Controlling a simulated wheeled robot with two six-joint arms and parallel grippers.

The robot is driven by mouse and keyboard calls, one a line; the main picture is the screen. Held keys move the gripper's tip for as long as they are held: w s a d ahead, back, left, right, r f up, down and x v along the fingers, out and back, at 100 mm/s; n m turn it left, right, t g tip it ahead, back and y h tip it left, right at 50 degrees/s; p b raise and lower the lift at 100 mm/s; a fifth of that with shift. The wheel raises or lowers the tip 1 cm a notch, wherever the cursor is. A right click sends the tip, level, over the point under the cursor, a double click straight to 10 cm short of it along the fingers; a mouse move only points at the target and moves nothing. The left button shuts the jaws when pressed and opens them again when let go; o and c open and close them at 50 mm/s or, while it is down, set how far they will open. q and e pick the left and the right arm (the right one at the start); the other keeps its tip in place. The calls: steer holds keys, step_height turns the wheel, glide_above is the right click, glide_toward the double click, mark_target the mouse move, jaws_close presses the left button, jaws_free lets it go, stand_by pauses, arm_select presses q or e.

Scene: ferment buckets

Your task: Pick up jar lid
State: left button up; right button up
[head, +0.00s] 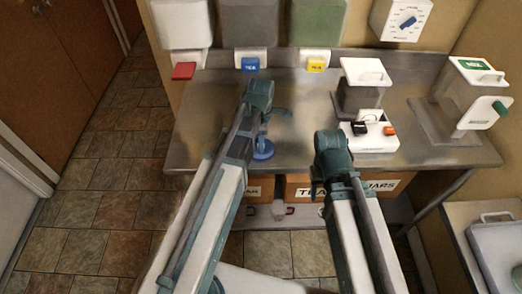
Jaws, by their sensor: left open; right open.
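A round blue piece (263,149), which looks like the jar lid, lies on the steel counter near its front edge. My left gripper (272,117) is open above the counter, just beyond the blue piece in the picture. Its fingers are partly hidden by my own wrist, and I see nothing held. My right gripper (330,160) is at the counter's front edge, right of the blue piece and apart from it. Its fingers are mostly hidden behind its wrist; it is open.
Three dispensers with red (183,71), blue (250,64) and yellow (316,65) levers hang at the back. A white-and-grey machine (364,105) and a green-labelled device (475,95) stand right on the steel counter (215,125). Cardboard boxes (385,186) sit below.

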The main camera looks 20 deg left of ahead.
arm_select(q)
jaws_close()
steer(key=shift+r, duration=0.1)
arm_select(e)
steer(key=shift+r, duration=0.1)
